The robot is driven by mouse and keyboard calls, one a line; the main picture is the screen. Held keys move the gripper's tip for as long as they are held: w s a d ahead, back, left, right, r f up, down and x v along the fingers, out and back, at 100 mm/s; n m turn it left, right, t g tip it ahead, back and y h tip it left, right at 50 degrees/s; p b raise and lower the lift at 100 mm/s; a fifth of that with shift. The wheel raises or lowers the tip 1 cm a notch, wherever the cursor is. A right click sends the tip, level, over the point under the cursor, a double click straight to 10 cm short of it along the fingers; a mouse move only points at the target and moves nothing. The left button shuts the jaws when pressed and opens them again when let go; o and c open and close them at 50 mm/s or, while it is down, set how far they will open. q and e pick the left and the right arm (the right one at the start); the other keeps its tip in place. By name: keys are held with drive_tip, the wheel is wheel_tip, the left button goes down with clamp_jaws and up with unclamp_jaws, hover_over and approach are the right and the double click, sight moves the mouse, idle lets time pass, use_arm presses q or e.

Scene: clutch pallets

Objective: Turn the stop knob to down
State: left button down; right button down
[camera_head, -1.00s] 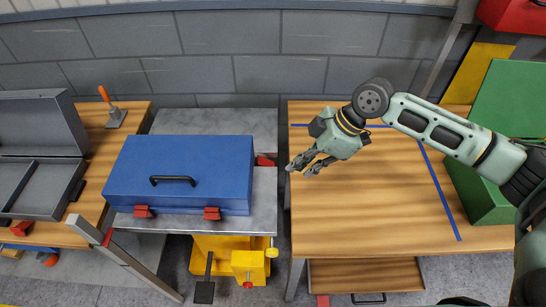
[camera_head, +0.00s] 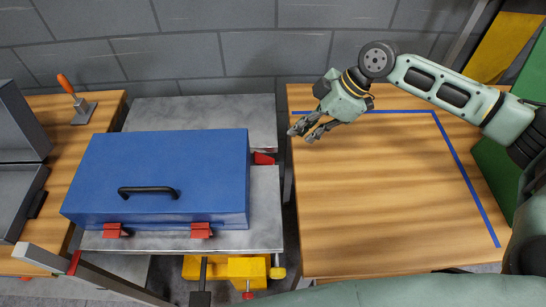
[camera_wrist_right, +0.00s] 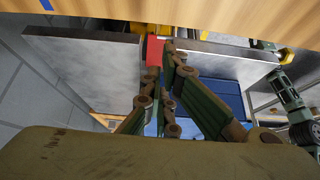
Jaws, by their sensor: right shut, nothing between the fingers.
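Several red stops sit around the metal pallet table; I cannot tell which is the stop knob. One red stop (camera_head: 263,158) is at the table's right edge, partly hidden by the blue case (camera_head: 160,165). Two more, left (camera_head: 112,231) and right (camera_head: 201,231), are at the case's front edge. My right gripper (camera_head: 301,131) is shut and empty, above the left edge of the wooden table, right of the side stop. In the right wrist view, a red block (camera_wrist_right: 154,50) shows beside the shut fingertips (camera_wrist_right: 171,58); contact is unclear. My left gripper is out of view.
The metal pallet table (camera_head: 264,215) carries the blue case, with a yellow mechanism (camera_head: 235,268) below. The wooden table (camera_head: 390,205) with blue tape is largely clear. A grey open case (camera_head: 20,190) and an orange-handled tool (camera_head: 75,100) are at left. A wall stands behind.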

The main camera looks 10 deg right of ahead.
drive_tip(key=p, duration=0.4)
approach(273, 159)
drive_tip(key=s+a+f, duration=0.2)
drive_tip(key=a+f, duration=0.2)
drive_tip(key=a, duration=0.1)
drive_tip(key=shift+w+a+f, duration=0.15)
drive_tip(key=shift+a+f, duration=0.05)
drive_tip(key=shift+f, duration=0.1)
drive_tip(key=shift+a+r+p, duration=0.15)
drive_tip(key=shift+r+p, duration=0.1)
drive_tip(key=shift+p, duration=0.1)
drive_tip(key=shift+a+h+p, duration=0.1)
drive_tip(key=shift+h+p, duration=0.25)
drive_tip(key=shift+h, duration=0.05)
drive_tip(key=shift+a+f+h, duration=0.1)
drive_tip(key=shift+f+h, duration=0.05)
drive_tip(key=shift+h, duration=0.15)
